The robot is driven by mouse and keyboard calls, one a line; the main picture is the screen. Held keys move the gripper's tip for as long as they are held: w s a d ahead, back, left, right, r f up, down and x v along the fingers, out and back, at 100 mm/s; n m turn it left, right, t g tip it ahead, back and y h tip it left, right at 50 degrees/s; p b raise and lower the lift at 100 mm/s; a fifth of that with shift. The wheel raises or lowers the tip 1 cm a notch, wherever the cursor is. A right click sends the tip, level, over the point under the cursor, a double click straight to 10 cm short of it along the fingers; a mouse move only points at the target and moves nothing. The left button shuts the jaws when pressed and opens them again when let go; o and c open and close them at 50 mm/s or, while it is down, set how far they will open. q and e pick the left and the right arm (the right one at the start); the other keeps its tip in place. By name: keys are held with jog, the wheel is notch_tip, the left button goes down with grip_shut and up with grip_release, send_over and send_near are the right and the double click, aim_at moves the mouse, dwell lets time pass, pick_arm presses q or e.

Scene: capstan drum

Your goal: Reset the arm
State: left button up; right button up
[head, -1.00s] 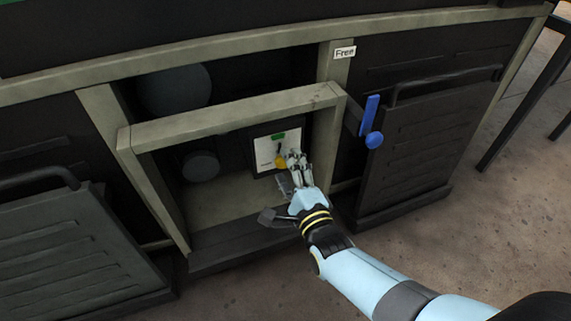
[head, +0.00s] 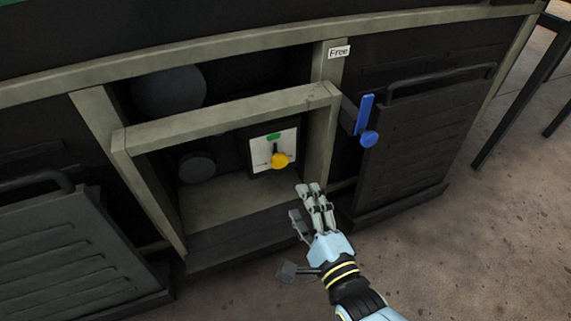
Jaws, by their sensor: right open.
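A white panel (head: 262,151) with a green mark (head: 273,136) is set inside the open bay of the dark cabinet. A lever with a yellow knob (head: 280,161) sits on the panel, its knob toward the lower right. My right gripper (head: 306,204) is open and empty, in front of the bay's lower right edge. It is below and to the right of the yellow knob and apart from it. My left gripper is not in view.
A pale frame (head: 232,112) crosses the bay in front of the panel. A blue lever (head: 365,114) with a round knob sticks out at right, below a "Free" label (head: 339,52). Dark slatted doors (head: 418,140) flank the bay. The floor at lower right is clear.

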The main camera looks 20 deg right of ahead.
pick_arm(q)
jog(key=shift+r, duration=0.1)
